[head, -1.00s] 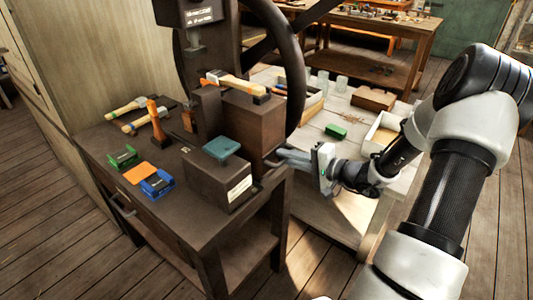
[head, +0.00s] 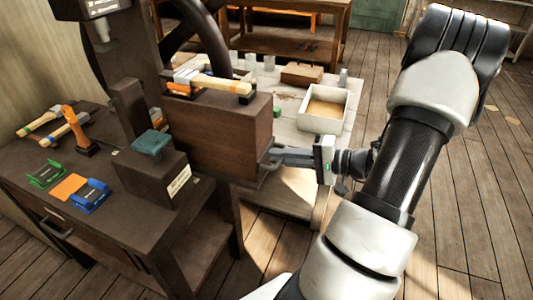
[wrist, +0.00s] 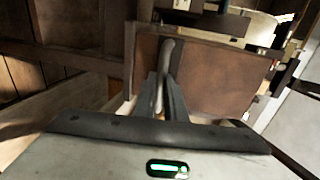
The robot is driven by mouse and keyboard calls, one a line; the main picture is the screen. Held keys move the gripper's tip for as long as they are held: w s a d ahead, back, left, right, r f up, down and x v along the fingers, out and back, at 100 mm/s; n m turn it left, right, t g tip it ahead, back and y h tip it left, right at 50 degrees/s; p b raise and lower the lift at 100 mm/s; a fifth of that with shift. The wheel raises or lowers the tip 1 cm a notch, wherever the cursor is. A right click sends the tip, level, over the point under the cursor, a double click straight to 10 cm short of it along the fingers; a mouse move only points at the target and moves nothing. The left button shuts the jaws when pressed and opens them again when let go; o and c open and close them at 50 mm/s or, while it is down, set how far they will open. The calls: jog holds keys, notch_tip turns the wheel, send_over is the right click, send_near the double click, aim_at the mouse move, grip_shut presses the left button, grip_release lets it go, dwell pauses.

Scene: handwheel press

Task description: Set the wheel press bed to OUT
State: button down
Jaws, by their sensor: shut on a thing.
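The wheel press bed (head: 218,135) is a brown box-like block that sticks out to the right of the press post (head: 132,112). Its grey bar handle (head: 264,167) is on its right end. My gripper (head: 278,157) is shut on that handle. In the wrist view, the handle (wrist: 167,55) stands upright between the two fingers (wrist: 164,93), against the brown end face of the bed (wrist: 215,75). The black handwheel (head: 207,35) is partly cut off at the top. A small label (head: 179,179) shows on the teal-topped block, too small to read.
A hammer (head: 222,84) lies on top of the bed. A teal-topped block (head: 150,145), green and blue trays and more hammers stand on the dark bench (head: 125,238). Behind, a pale table holds an open box (head: 325,110). Open floor lies to the right.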

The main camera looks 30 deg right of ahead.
jog(key=shift+f+v, duration=0.25)
jog(key=shift+v, duration=0.85)
jog(key=shift+s+d, duration=0.1)
jog(key=c, duration=1.8)
grip_release()
jog(key=p+v, duration=0.2)
jog(key=v, duration=1.5)
jog(key=shift+s+d+r, duration=0.1)
jog(key=shift+s, duration=0.1)
